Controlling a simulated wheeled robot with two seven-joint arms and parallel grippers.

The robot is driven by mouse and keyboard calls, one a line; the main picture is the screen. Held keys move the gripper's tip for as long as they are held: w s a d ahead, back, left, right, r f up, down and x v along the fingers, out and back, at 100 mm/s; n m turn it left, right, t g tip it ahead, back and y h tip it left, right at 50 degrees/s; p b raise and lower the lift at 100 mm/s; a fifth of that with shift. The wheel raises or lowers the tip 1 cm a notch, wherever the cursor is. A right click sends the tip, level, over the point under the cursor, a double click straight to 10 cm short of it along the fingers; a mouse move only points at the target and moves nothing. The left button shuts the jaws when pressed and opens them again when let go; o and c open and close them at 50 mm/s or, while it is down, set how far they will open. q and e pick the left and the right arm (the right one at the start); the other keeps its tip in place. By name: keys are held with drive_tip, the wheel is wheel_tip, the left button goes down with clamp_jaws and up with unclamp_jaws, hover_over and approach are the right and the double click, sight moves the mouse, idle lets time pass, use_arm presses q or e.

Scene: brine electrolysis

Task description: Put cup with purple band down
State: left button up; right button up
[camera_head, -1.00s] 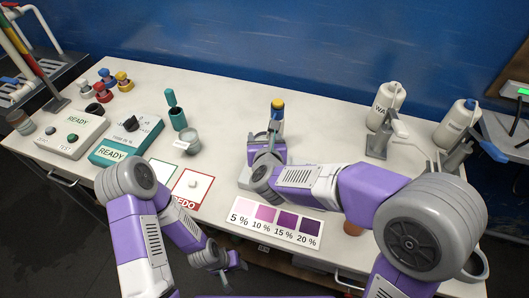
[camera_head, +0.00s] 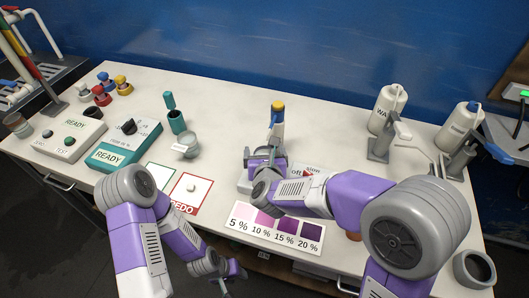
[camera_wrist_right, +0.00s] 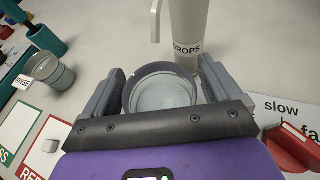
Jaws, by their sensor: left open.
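The cup (camera_wrist_right: 163,92), grey with a dark purplish band at its rim, sits upright between the fingers of my right gripper (camera_wrist_right: 163,90) in the right wrist view. The fingers appear shut on its sides. I cannot tell whether its base touches a surface. In the head view my right gripper (camera_head: 268,158) is over the middle of the table, just in front of the dropper bottle, and the cup is mostly hidden there. My left gripper (camera_head: 232,276) is open and empty, low at the table's front edge.
The dropper bottle (camera_wrist_right: 187,35) stands close behind the cup. A "RINSE" cup (camera_head: 188,146) and a REDO card (camera_head: 190,192) are to the left. A color chart (camera_head: 275,232) lies in front. White bottles (camera_head: 388,108) and another grey cup (camera_head: 474,269) are at the right.

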drive_tip(key=shift+r+p, duration=0.2)
drive_tip(key=shift+p, duration=0.15)
drive_tip(key=a+p+v, duration=0.1)
drive_tip(key=v, duration=1.1)
drive_tip(key=shift+d+p, duration=0.35)
drive_tip(key=shift+d, duration=0.1)
